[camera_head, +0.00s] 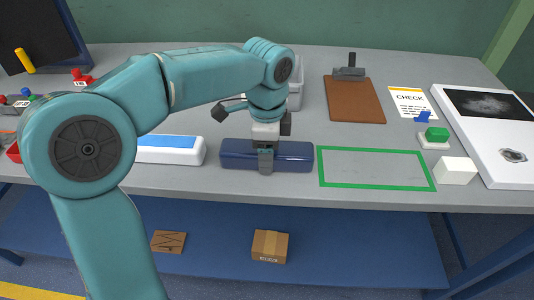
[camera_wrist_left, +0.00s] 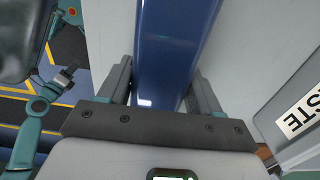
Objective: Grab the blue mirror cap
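The blue mirror cap, a long glossy dark blue piece (camera_head: 235,155), lies along the front of the grey bench in the head view. In the left wrist view the dark blue piece (camera_wrist_left: 170,50) runs between the fingers. My left gripper (camera_head: 265,158) points down at its middle, with one finger in front of its near face; the far finger is hidden. In the wrist view the left gripper (camera_wrist_left: 160,90) has its fingers wide apart, one on each side of the cap. Whether they touch it is unclear. My right gripper cannot be made out.
A white box with a light blue top (camera_head: 170,148) lies left of the cap. A green outlined rectangle (camera_head: 375,184) lies empty to the right, beside a white block (camera_head: 455,171). A grey bin (camera_head: 293,95) stands behind my arm. A brown clipboard (camera_head: 355,100) lies farther back.

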